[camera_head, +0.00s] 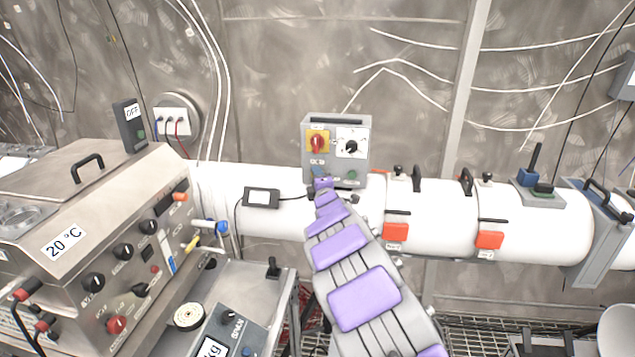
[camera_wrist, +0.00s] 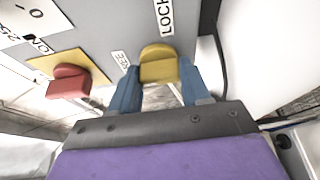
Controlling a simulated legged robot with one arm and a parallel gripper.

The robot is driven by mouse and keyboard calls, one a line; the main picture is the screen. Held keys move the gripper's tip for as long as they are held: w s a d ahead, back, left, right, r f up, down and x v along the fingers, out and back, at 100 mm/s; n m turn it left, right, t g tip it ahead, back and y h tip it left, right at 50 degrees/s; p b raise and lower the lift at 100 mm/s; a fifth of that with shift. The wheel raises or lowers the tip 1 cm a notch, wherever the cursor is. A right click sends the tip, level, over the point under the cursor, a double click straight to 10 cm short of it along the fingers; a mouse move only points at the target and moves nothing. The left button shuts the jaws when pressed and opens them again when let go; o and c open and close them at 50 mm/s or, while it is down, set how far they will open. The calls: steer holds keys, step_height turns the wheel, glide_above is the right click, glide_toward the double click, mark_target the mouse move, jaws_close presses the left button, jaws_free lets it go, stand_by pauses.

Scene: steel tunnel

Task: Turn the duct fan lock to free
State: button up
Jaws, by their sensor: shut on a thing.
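The duct fan lock is a yellow knob (camera_wrist: 158,62) on a grey control box, seen in the wrist view. A label starting LOCK stands above it, and a partly covered label ending in EE stands to its left. I cannot tell which label the knob points to. My gripper (camera_wrist: 160,78) has one blue finger on each side of the knob and is shut on it. In the head view my gripper (camera_head: 321,173) is at the lower front of the grey control box (camera_head: 334,122), and the knob is hidden there.
A red switch (camera_wrist: 68,82) on a yellow plate sits close left of my fingers. The white duct (camera_head: 440,215) runs behind my arm, with orange-red tags (camera_head: 396,231) and black handles. A steel instrument bench (camera_head: 105,250) stands at the left.

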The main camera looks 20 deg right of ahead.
steer(key=shift+a+f, duration=0.1)
steer(key=shift+f, duration=0.2)
steer(key=o, duration=1.1)
steer(key=shift+w, duration=0.15)
steer(key=shift+c, duration=0.2)
steer(key=shift+r, duration=0.15)
steer(key=p+v, duration=0.2)
steer(key=v, duration=1.5)
steer(key=shift+s+p, duration=0.25)
steer(key=shift+p, duration=0.05)
